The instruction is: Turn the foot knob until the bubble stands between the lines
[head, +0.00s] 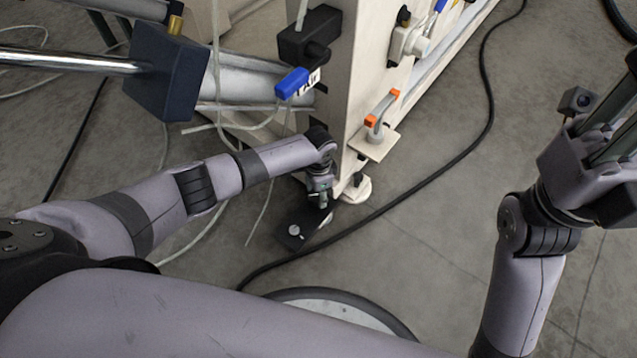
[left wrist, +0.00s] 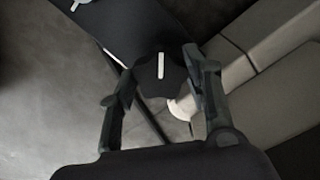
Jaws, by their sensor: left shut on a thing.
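The foot knob (left wrist: 160,75) is dark and lobed, with a white line on its top, in the left wrist view. My left gripper (head: 321,198) is low beside the machine's bottom corner, and its two fingers are shut on the knob from both sides. In the head view the knob is mostly hidden by this gripper. A small tube with orange ends (head: 382,108), seemingly the level, sits on a plate on the machine's side; its bubble and lines are too small to make out. My right gripper (head: 602,130) is raised at the right, away from the machine; its fingertips do not show clearly.
The cream machine frame (head: 352,70) rises beside the left gripper, with a blue-handled valve (head: 296,82) above. A white round foot (head: 357,190) stands at its corner. A black cable (head: 425,172) crosses the floor; the right floor is mostly clear.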

